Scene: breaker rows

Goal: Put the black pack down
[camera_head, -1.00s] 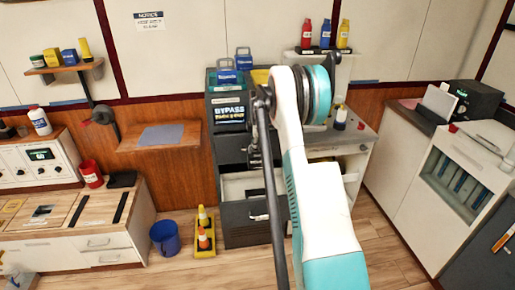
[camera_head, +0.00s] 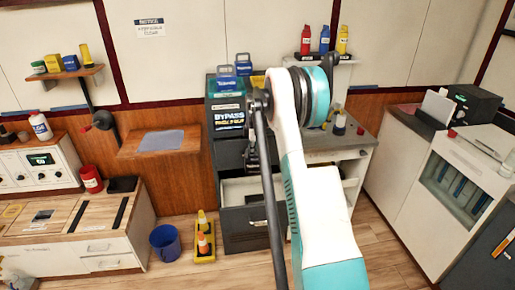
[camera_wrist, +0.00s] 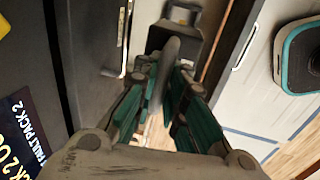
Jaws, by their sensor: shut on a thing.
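In the wrist view my gripper (camera_wrist: 168,78) has its teal-sided fingers drawn together around a narrow grey, rounded part. A dark pack (camera_wrist: 182,36) with a loop at its far end shows just beyond the fingertips. I take it to be the black pack in my grip; the fingers hide part of it. In the head view my arm covers most of the gripper (camera_head: 256,150), which is in front of the dark cabinet (camera_head: 228,158). The pack cannot be made out clearly there.
The cabinet has an open white drawer (camera_head: 240,188) below the gripper and blue packs (camera_head: 227,75) on top. A wooden wall shelf (camera_head: 160,142) holds a flat grey sheet. A blue bucket (camera_head: 164,241) and yellow cone stand (camera_head: 204,243) are on the floor. A white counter (camera_head: 335,150) stands right.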

